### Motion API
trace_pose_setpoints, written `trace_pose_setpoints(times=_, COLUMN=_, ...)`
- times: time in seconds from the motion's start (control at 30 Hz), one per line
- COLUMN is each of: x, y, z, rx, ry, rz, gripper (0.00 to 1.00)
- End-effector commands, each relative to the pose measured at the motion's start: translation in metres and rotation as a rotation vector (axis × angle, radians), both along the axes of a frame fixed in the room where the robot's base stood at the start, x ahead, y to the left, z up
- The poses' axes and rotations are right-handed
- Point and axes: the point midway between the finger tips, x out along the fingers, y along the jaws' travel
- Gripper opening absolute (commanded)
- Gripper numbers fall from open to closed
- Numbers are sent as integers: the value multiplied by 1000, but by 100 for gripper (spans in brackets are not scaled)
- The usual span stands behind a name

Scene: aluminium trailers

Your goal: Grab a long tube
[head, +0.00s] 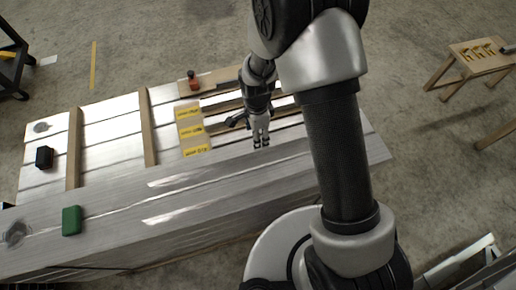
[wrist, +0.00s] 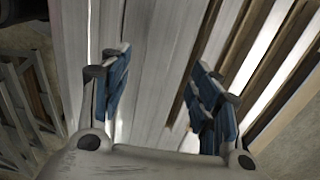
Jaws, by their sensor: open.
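My gripper (head: 261,137) hangs over the near part of the aluminium trailer structure (head: 110,192), close to its long front profile. In the wrist view my gripper (wrist: 160,82) is open, its blue-padded fingers spread left and right. Long grey metal lengths (wrist: 150,55) run away from me between and beyond the fingers, with no visible contact. I cannot tell clearly which of these lengths is a separate tube. In the head view, bright metal strips (head: 222,100) lie across the structure behind the gripper, partly hidden by my arm.
Wooden slats (head: 148,125) cross the bed. Yellow labels (head: 190,129) lie left of the gripper. A green block (head: 71,221) and a dark block (head: 44,157) sit at the left. A wooden stand (head: 482,55) is at the right.

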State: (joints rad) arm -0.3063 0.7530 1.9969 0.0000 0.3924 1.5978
Motion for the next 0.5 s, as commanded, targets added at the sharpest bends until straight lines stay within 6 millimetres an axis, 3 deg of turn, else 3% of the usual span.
trace_pose_setpoints(times=0.1, x=0, y=0, z=-23, rx=0, ry=1, rz=0, gripper=57)
trace_pose_setpoints(times=0.5, x=-1, y=-2, z=-53, rx=0, ry=1, rz=1, gripper=57)
